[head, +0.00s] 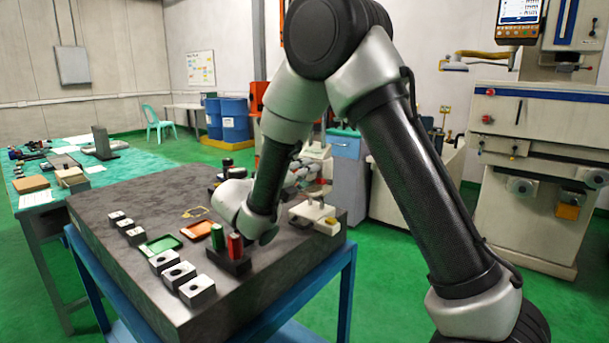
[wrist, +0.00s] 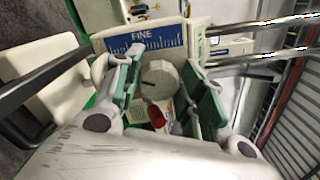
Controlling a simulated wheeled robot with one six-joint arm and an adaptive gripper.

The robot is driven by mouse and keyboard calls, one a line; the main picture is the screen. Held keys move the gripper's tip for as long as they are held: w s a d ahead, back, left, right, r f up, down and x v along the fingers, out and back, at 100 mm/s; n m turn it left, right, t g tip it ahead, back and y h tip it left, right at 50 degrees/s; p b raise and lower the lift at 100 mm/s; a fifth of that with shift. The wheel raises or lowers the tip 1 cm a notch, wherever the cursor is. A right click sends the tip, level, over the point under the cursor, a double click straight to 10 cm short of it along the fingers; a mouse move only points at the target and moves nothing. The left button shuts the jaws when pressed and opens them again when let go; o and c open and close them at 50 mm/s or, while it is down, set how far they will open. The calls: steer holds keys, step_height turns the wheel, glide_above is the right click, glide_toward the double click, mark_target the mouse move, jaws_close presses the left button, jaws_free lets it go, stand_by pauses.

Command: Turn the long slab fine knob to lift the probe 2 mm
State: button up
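In the wrist view, a round grey knob (wrist: 160,80) with a dark mark on its face sits below a blue scale plate (wrist: 150,42) lettered FINE. My gripper (wrist: 163,75) has its green-padded fingers on either side of the knob. The fingers are spread; a narrow gap shows at the left of the knob, and I cannot tell whether the right finger touches it. A red part (wrist: 181,118) shows below the knob. In the head view my own arm hides the gripper and knob. I cannot make out the probe.
In the head view, the dark slab (head: 110,205) carries a green tray (head: 160,244), an orange tray (head: 196,230), several pale blocks and a stand with green and red cylinders (head: 235,246). A white fixture (head: 313,211) stands near its right edge. Two bright rods (wrist: 262,23) cross the wrist view's upper right.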

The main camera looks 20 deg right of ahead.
steer(key=c, duration=0.4)
steer(key=shift+m, duration=0.4)
steer(key=o, duration=0.7)
steer(key=v, duration=1.2)
